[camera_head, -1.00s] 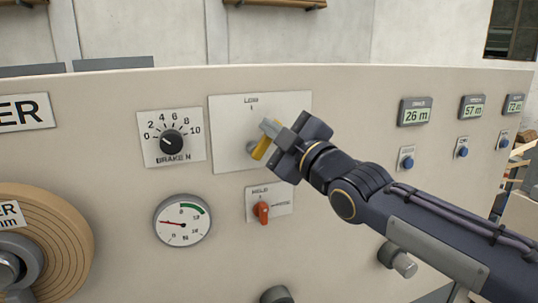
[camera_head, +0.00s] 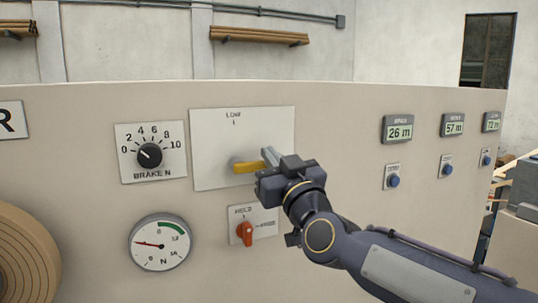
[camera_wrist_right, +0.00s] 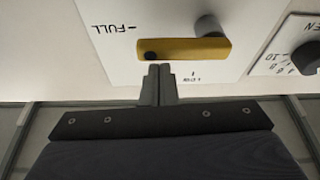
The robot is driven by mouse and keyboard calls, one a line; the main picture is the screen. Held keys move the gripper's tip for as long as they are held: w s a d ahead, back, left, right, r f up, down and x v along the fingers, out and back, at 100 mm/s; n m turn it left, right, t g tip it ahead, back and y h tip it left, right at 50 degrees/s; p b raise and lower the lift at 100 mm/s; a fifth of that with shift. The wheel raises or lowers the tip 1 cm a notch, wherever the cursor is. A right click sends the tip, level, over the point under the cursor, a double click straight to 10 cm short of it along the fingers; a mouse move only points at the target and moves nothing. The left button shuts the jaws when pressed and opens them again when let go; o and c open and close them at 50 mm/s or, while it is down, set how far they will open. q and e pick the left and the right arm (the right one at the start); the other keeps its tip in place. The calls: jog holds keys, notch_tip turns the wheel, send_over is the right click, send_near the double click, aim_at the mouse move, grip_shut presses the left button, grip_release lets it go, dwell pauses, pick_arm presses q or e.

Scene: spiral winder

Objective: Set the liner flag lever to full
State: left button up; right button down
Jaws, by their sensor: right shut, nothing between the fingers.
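The yellow liner flag lever (camera_head: 246,166) lies about level on its white plate (camera_head: 215,128), pointing right from its grey pivot. In the right wrist view, which is upside down, the lever (camera_wrist_right: 180,49) points toward the FULL mark, and the LOW mark is on the gripper's side. My right gripper (camera_head: 269,157) is shut and empty, at the lever's free end on its LOW side. Its fingertips (camera_wrist_right: 158,72) look very close to the lever's edge; I cannot tell whether they touch. In the head view the gripper hides the FULL mark. My left gripper is out of view.
Below the plate is a red hold switch (camera_head: 245,232). To the left are the brake knob (camera_head: 150,155) and a round gauge (camera_head: 160,243). To the right are displays (camera_head: 399,132) with blue buttons (camera_head: 393,181). The panel between the plate and displays is bare.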

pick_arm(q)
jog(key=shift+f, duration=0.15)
pick_arm(e)
jog(key=shift+f, duration=0.4)
jog(key=shift+d+r, duration=0.1)
